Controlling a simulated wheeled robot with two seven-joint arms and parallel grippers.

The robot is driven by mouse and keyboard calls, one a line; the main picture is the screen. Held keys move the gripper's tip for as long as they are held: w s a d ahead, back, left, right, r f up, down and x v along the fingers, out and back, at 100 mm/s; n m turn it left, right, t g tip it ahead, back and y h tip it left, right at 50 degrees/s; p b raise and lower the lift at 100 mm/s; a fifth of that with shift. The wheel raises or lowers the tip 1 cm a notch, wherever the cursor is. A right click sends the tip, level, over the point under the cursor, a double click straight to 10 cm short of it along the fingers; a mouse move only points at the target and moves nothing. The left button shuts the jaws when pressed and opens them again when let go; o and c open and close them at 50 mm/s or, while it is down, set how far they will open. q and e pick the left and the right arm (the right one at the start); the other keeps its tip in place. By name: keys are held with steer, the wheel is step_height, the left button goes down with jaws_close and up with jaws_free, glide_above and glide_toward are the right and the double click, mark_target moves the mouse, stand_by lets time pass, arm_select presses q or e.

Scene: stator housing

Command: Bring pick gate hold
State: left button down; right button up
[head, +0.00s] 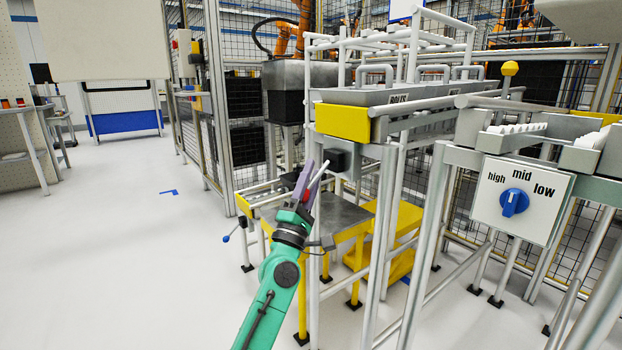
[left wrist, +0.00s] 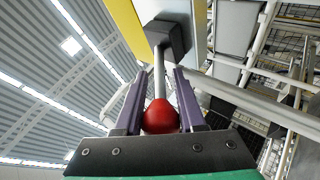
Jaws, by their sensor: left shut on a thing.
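My left gripper (head: 309,182) reaches up from the bottom of the head view with its purple fingers in front of the frame. In the left wrist view my left gripper (left wrist: 159,100) is shut on a red ball knob (left wrist: 161,117), which sits between the two fingers. A pale lever rod (left wrist: 159,75) runs from the knob to a black box (left wrist: 168,36). My right gripper is not in view.
A grey-topped table with yellow legs (head: 345,220) stands below the frame. A dial panel marked high, mid, low (head: 522,197) hangs at the right. Metal posts (head: 385,235) stand close to the right of my arm. The floor at the left (head: 120,260) is clear.

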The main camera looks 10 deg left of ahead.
arm_select(q)
steer(key=c, duration=0.5)
jaws_free()
steer(key=shift+w+d, duration=0.1)
steer(key=b+v, duration=0.1)
steer(key=v, duration=1.3)
steer(key=shift+s+f, duration=0.25)
